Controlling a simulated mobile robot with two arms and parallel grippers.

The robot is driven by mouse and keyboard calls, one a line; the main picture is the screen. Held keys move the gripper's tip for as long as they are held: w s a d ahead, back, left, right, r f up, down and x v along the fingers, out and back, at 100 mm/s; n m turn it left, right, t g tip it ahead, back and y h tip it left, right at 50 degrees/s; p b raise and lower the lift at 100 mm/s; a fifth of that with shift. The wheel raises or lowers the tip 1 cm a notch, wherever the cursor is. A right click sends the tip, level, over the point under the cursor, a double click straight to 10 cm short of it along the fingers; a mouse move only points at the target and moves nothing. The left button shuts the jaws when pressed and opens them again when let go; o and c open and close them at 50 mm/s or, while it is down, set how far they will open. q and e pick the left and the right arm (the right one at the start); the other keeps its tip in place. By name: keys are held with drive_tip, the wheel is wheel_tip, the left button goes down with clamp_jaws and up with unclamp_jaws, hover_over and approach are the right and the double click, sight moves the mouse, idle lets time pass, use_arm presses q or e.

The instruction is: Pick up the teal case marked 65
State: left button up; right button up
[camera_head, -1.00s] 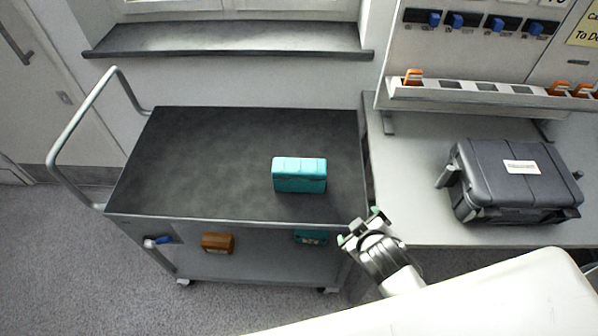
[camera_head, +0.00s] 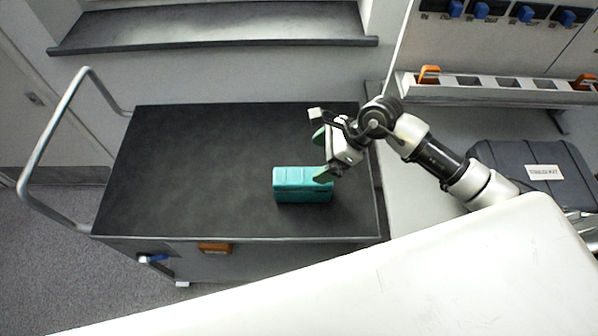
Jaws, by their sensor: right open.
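A teal case (camera_head: 298,187) stands on the dark top of the trolley (camera_head: 190,170), near its front right. No number can be read on it from here. My right gripper (camera_head: 319,155) is over the trolley top, just above and behind the right end of the teal case. Its green-tipped fingers are apart and nothing is between them. The lower finger overlaps the case's upper right corner in the picture; I cannot tell if they touch. My left gripper is not in view.
An orange-brown case (camera_head: 215,248) shows on the trolley's lower shelf. The trolley's handle (camera_head: 55,140) is at the left. A grey toolbox (camera_head: 540,172) sits on the bench at the right, below a rack with orange items (camera_head: 428,75). The trolley top's left side is clear.

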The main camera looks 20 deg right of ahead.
sight(304, 175)
drive_tip(key=shift+w+d+f+h, duration=0.15)
drive_tip(key=shift+d+h, duration=0.1)
drive_tip(key=shift+d, duration=0.15)
drive_tip(key=shift+w+d+f+h, duration=0.1)
drive_tip(key=shift+d+h, duration=0.15)
drive_tip(key=shift+d, duration=0.15)
drive_tip(key=shift+d+f+n, duration=0.1)
drive_tip(key=shift+f+n, duration=0.2)
drive_tip(key=shift+f, duration=0.05)
drive_tip(key=p+x, duration=0.1)
drive_tip(key=x, duration=0.3)
drive_tip(key=shift+s+f, duration=0.1)
drive_tip(key=shift+f, duration=0.1)
drive_tip(key=p+x, duration=0.1)
drive_tip(key=x, duration=0.1)
drive_tip(key=p+x, duration=0.1)
drive_tip(key=x, duration=0.2)
drive_tip(key=shift+s+a+r, duration=0.1)
drive_tip(key=shift+a+r, duration=0.1)
drive_tip(key=shift+a, duration=0.25)
drive_tip(key=shift+a+f, duration=0.1)
drive_tip(key=shift+f, duration=0.25)
drive_tip(key=shift+f+b, duration=0.25)
drive_tip(key=shift+b, duration=0.05)
